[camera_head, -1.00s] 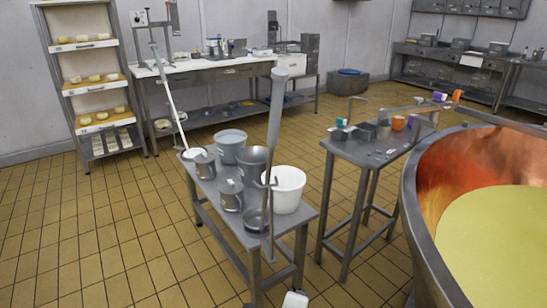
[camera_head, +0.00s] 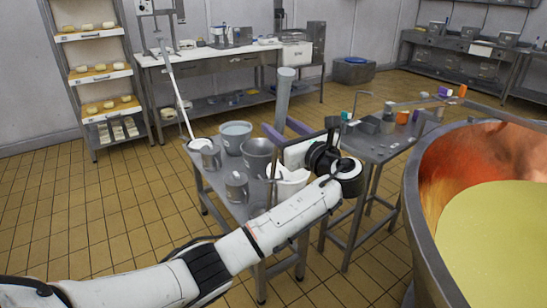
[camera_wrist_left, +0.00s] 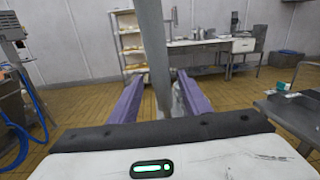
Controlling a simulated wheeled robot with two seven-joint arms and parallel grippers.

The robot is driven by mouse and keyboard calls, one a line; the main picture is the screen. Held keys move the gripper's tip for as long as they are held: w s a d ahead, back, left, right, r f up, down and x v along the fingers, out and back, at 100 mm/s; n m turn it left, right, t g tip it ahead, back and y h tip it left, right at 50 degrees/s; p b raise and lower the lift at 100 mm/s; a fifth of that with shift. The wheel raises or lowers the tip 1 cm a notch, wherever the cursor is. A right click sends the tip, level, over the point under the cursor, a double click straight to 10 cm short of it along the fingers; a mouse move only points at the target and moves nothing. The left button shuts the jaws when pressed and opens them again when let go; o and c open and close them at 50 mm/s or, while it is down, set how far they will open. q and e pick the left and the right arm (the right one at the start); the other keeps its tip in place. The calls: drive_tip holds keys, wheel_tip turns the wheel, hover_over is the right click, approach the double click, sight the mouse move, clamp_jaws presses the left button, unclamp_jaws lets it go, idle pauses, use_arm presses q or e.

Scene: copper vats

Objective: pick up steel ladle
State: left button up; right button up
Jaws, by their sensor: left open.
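The steel ladle's thick grey handle (camera_head: 282,95) stands nearly upright at the near end of the low steel table (camera_head: 215,185). Its lower part and bowl are hidden behind my left arm and gripper. My left gripper (camera_head: 277,123) is open, with its two purple fingers one on each side of the handle. In the left wrist view the handle (camera_wrist_left: 155,45) runs up between the open fingers (camera_wrist_left: 157,80). I cannot tell whether either finger touches it. My right gripper is not in view.
A grey bucket (camera_head: 235,135), steel pots and a partly hidden white bucket (camera_head: 288,183) crowd the low table. A white-handled tool (camera_head: 178,90) leans at its far end. A second table (camera_head: 375,150) and the copper vat (camera_head: 425,190) stand to the right. Floor is clear at left.

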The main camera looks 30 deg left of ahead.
use_arm(q)
drive_tip(key=x, duration=0.5)
drive_tip(key=shift+w+a+f, duration=0.15)
drive_tip(key=shift+w+f, duration=0.1)
clamp_jaws()
drive_tip(key=shift+r, duration=0.1)
wheel_tip(320, 180, up, 35)
drive_tip(key=p, duration=0.4)
idle(0.4)
